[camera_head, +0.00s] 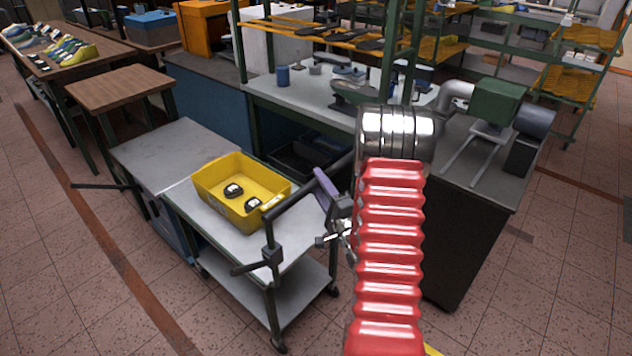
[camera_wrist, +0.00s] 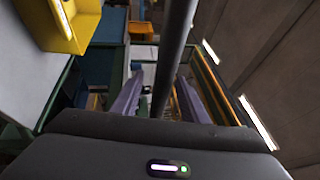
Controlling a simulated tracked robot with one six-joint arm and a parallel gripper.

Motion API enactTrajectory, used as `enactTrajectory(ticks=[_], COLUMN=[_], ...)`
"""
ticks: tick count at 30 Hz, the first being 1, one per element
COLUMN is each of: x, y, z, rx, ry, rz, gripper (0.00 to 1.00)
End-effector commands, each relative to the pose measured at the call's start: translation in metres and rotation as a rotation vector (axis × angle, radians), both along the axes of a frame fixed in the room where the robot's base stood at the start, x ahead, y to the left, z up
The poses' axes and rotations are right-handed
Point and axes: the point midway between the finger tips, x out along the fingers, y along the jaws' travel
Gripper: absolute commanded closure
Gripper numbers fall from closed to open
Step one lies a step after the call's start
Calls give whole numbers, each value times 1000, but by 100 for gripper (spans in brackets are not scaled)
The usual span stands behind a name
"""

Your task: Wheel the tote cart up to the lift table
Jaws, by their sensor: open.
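The tote cart (camera_head: 292,252) has a grey top, a lower shelf and castors. A yellow tote (camera_head: 213,190) sits on its top with two dark round items inside; the tote also shows in the wrist view (camera_wrist: 85,25). The grey-topped lift table (camera_head: 165,150) stands at the cart's far left end; their edges look close, and I cannot tell whether they touch. My gripper (camera_head: 328,192) is at the dark push handle (camera_head: 299,200) on the cart's near right end. In the wrist view, the handle bar (camera_wrist: 175,40) runs between my open jaws (camera_wrist: 158,98).
A wooden-topped table (camera_head: 118,88) stands beyond the lift table. A workbench (camera_head: 300,95) with tools lies behind the cart, and a dark cabinet with a green machine (camera_head: 495,100) stands at right. Tiled floor (camera_head: 90,270) is open at front left.

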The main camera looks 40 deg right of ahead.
Motion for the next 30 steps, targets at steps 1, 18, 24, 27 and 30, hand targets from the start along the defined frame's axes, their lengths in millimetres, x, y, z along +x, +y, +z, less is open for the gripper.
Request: enactTrajectory(ticks=[1,18,24,27,30], x=[-7,-99,-115,-117,-116], y=[1,21,25,26,26], z=[-2,-20,-23,-23,-23], rx=[2,2,1,1,1], ry=[1,3,2,2,2], rz=[-3,-3,-1,-1,-1], gripper=[60,60,60,60,60])
